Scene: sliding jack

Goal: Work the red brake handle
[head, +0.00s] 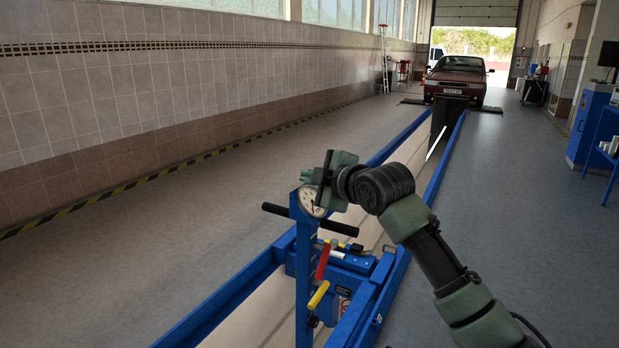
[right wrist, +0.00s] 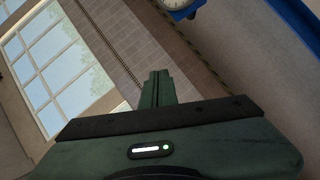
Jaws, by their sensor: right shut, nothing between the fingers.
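The red brake handle (head: 323,262) is a short, slanted grip on the blue jack's post (head: 304,275). A yellow handle (head: 318,296) sits just below it. My right gripper (head: 306,176) is beside the top of the post, near the round gauge (head: 312,202), well above the red handle and apart from it. Its fingers are together and empty in the right wrist view (right wrist: 157,88). The gauge (right wrist: 174,2) shows at that view's top edge; the red handle does not show there. My left gripper is not in view.
A black crossbar (head: 340,227) sticks out from the post below the gauge. The jack sits between blue rails (head: 232,303) over a pit. A dark red car (head: 456,78) stands at the far end. The floor left of the rails is clear.

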